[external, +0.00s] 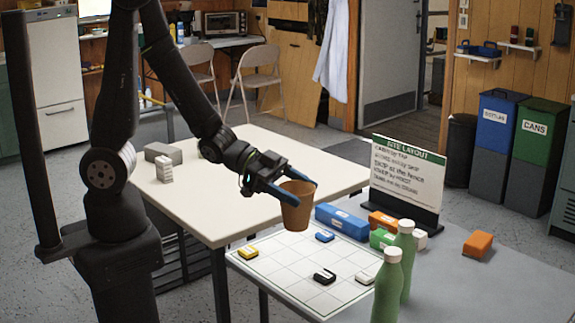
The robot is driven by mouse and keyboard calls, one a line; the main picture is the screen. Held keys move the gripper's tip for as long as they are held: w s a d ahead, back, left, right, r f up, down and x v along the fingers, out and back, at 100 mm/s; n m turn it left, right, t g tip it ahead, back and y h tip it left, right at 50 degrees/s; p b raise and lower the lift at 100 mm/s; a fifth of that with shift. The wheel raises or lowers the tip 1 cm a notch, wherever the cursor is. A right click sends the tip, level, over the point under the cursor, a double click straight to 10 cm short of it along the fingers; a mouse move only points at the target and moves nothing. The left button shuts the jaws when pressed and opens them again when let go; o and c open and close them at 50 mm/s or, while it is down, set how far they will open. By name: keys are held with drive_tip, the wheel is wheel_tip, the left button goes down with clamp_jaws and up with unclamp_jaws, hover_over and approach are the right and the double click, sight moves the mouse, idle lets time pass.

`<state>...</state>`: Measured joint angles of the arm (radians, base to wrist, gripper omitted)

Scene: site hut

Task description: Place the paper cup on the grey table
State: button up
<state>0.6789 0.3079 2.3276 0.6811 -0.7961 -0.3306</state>
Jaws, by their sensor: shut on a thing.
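The brown paper cup (297,213) is upright in my gripper (306,191), whose blue-tipped fingers are shut on it near its rim. The cup hangs in the air; in the picture it shows in front of the white table's right corner and just above the back of the gridded white board. The grey table (480,285) is at the lower right, with the board on its left part. The cup's exact height above the tables is hard to tell from this one view.
On the grey table are the gridded board (287,262) with several small blocks, two green bottles (388,290), a blue box (341,221), orange blocks (478,244) and a sign (408,175). Its front right is bare. The white table (235,165) holds grey blocks (163,153) at its left.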

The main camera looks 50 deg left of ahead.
wheel_tip(320, 180, up, 6)
drive_tip(key=w+d+r+m+g+h, duration=0.1)
drive_tip(key=w+d+r+m+g, duration=0.1)
drive_tip(key=w+d, duration=0.65)
drive_tip(key=w+d+r+m+g, duration=0.15)
drive_tip(key=w+d, duration=0.35)
drive_tip(key=d, duration=0.6)
drive_tip(key=w+d+f+m+g, duration=0.1)
drive_tip(key=w+d+f, duration=0.1)
drive_tip(key=w+d, duration=0.5)
drive_tip(key=w+d+f+g, duration=0.1)
drive_tip(key=w+d+f, duration=0.1)
drive_tip(key=d, duration=0.8)
drive_tip(key=shift+w+f, duration=0.2)
drive_tip(key=shift+f, duration=10.6)
drive_tip(key=shift+f, duration=0.15)
drive_tip(key=o, duration=1)
